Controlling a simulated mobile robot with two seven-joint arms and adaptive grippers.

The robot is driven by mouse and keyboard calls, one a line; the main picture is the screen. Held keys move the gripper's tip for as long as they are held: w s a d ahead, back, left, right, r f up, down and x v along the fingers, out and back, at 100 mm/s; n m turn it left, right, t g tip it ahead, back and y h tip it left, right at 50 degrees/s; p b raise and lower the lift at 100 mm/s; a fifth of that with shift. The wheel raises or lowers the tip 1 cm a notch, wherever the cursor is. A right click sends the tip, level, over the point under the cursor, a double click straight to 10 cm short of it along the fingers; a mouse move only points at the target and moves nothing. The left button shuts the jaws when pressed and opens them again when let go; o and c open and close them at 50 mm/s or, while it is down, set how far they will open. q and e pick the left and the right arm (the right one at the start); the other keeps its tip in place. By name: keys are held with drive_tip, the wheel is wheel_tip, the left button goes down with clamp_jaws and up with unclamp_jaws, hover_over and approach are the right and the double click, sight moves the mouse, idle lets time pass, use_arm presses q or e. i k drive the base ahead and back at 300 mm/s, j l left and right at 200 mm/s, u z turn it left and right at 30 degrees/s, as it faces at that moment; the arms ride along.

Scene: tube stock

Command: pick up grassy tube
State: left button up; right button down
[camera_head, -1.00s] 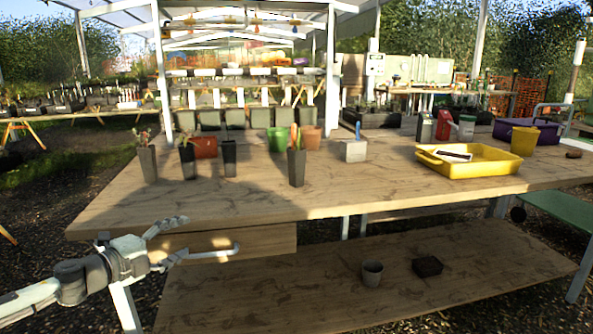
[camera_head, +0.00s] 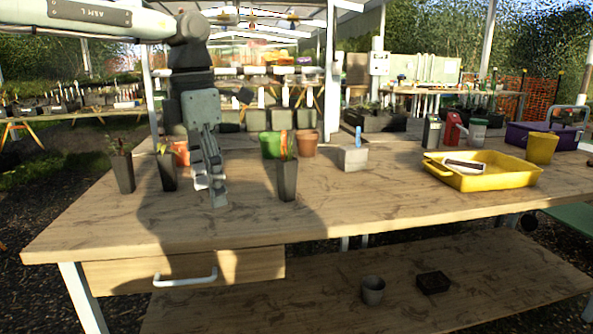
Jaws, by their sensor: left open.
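Several tall dark tubes with plants stand on the wooden table. In the head view one dark tube (camera_head: 123,174) is at the left, a second dark tube (camera_head: 167,172) is right of it, and a third dark tube (camera_head: 287,180) with a reddish and green plant stands nearer the middle. I cannot tell for sure which plant is grassy. My left gripper (camera_head: 209,192) points down over the table between the second and third tubes, open, with nothing seen in it. It hides the spot where another dark tube stood earlier. My right gripper is not in view.
Behind the tubes stand a green pot (camera_head: 271,144), a terracotta pot (camera_head: 306,143) and a grey block (camera_head: 353,159) with a blue stick. A yellow tray (camera_head: 480,183) lies at the right. The table's front middle (camera_head: 350,210) is clear. A drawer (camera_head: 240,268) is below.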

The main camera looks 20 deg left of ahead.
sight(287, 169)
drive_tip(key=i, duration=1.1)
